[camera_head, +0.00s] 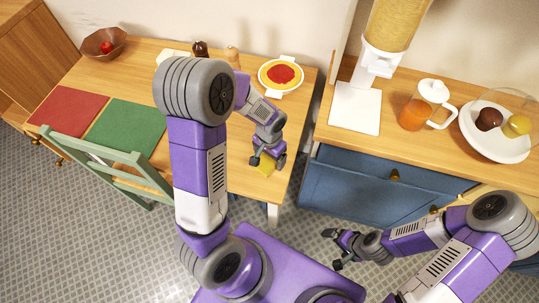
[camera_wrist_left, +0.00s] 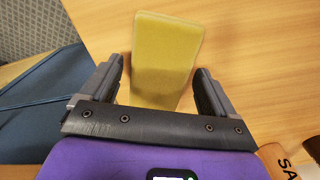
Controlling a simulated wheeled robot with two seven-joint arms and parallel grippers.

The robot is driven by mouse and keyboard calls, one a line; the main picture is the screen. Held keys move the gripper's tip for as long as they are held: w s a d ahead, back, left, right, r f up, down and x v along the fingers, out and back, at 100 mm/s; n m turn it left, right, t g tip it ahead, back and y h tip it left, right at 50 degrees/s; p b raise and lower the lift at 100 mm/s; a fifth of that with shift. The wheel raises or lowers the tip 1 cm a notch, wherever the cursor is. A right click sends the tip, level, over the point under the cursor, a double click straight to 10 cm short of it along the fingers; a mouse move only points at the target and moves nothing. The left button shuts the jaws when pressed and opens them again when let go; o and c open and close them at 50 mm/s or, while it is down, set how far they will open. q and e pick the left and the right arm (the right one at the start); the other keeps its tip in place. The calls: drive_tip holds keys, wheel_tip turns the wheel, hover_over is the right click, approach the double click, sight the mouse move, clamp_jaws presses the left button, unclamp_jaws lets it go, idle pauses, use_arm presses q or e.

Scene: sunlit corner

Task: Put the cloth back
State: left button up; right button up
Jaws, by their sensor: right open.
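The yellow cloth (camera_head: 265,169) looks like a flat, folded rectangular slab on the wooden table near its right front edge. It also shows in the left wrist view (camera_wrist_left: 165,50), reaching back between my fingers. My left gripper (camera_head: 268,158) is right over the cloth with its jaws open. In the left wrist view, my left gripper (camera_wrist_left: 159,72) has one finger on each side of the cloth, with a narrow gap at each side. My right gripper (camera_head: 337,249) is open and empty, over the floor in front of the blue cabinet.
The table (camera_head: 232,178) also holds a plate of red-topped food (camera_head: 281,74), red (camera_head: 70,108) and green (camera_head: 122,127) mats and a bowl (camera_head: 104,43). A green chair (camera_head: 110,157) stands in front. The right counter (camera_head: 430,158) holds a dispenser (camera_head: 381,50), a jug (camera_head: 414,117) and a plate (camera_head: 490,145).

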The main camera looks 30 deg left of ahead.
use_arm(q)
drive_tip(key=shift+o, duration=0.3)
drive_tip(key=shift+r, duration=0.1)
drive_tip(key=shift+r, duration=0.25)
wheel_tip(320, 180, up, 12)
drive_tip(key=p, duration=0.4)
drive_tip(key=shift+f, duration=0.15)
